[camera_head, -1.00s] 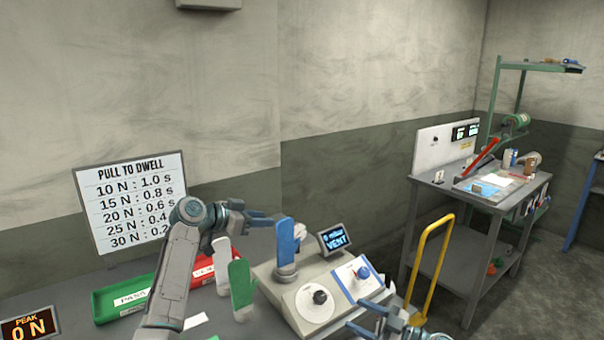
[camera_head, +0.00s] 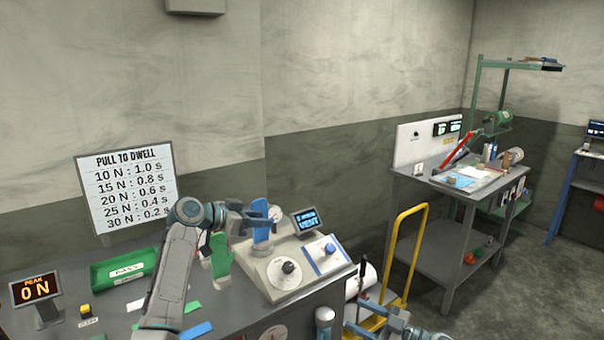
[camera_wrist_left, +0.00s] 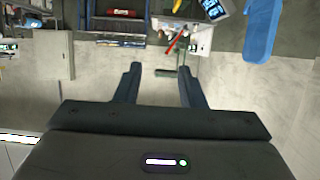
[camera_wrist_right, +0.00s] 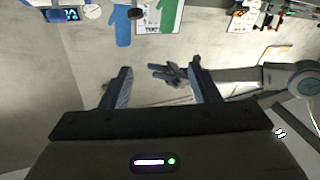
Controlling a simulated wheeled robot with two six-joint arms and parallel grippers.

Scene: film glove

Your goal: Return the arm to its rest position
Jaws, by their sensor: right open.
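My left arm comes in from the left in the head view, reaching over the bench (camera_head: 235,310). Its gripper (camera_head: 262,217) appears in front of a blue hand-shaped piece (camera_head: 262,236) on the grey machine (camera_head: 290,262). In the left wrist view, its fingers (camera_wrist_left: 159,85) are apart with nothing between them; the blue piece (camera_wrist_left: 262,30) is off to the upper right. My right gripper (camera_head: 405,328) is low at the bottom edge in the head view, beyond the bench's right edge. In the right wrist view, its fingers (camera_wrist_right: 158,85) are apart and empty.
A green hand-shaped piece (camera_head: 220,256) stands left of the machine. A green tray (camera_head: 122,270) and a peak display (camera_head: 37,295) are on the bench. A yellow-handled trolley (camera_head: 408,255) and a second bench (camera_head: 445,190) stand to the right.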

